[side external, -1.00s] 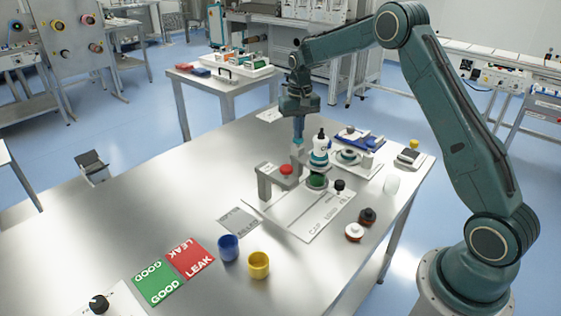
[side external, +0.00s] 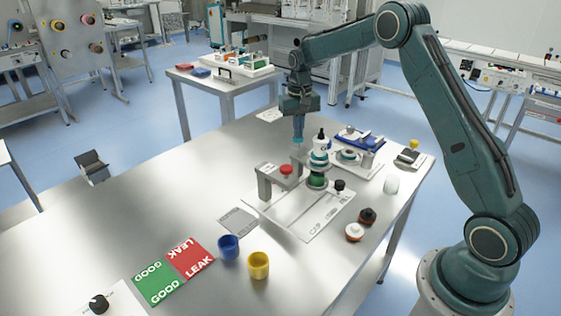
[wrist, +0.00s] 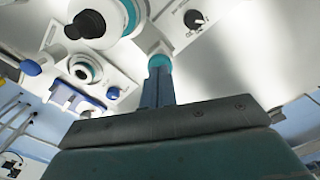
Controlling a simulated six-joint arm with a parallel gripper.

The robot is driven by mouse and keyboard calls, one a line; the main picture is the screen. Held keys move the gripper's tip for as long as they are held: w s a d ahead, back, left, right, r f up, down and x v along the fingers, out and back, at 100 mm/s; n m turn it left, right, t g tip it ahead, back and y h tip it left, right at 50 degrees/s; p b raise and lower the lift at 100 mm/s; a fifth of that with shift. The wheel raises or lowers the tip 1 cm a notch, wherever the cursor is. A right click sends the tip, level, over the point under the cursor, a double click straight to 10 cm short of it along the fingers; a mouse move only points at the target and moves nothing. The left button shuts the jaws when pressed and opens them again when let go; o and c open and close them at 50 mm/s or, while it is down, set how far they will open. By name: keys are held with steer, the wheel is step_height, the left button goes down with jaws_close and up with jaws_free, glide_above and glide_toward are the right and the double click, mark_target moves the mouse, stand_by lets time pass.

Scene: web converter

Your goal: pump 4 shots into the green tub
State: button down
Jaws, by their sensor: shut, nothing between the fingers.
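The green tub (side external: 316,181) sits under the dispenser at the back of the white plate, with its upper part partly covered. The dispenser's white bottle (side external: 320,146), with a black top and teal ring, stands above it. In the wrist view, a black round part and teal ring (wrist: 130,12) show at the upper left. My gripper (side external: 298,140) points down, shut and empty, just left of the bottle. Its teal fingertips (wrist: 160,61) overlap a white part in the wrist view; I cannot tell whether they touch.
A grey bracket with a red button (side external: 286,170) stands left of the tub. Blue (side external: 229,248) and yellow (side external: 258,266) cups stand near the front, beside GOOD (side external: 157,286) and LEAK (side external: 190,258) cards. A blue-and-white fixture (side external: 358,138) lies behind. The table's left is open.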

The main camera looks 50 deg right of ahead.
steer(key=shift+r, duration=1.4)
steer(key=shift+f, duration=1.95)
steer(key=shift+r, duration=1.9)
steer(key=shift+r, duration=0.15)
step_height(320, 180, up, 6)
steer(key=shift+f, duration=0.1)
stand_by(0.7)
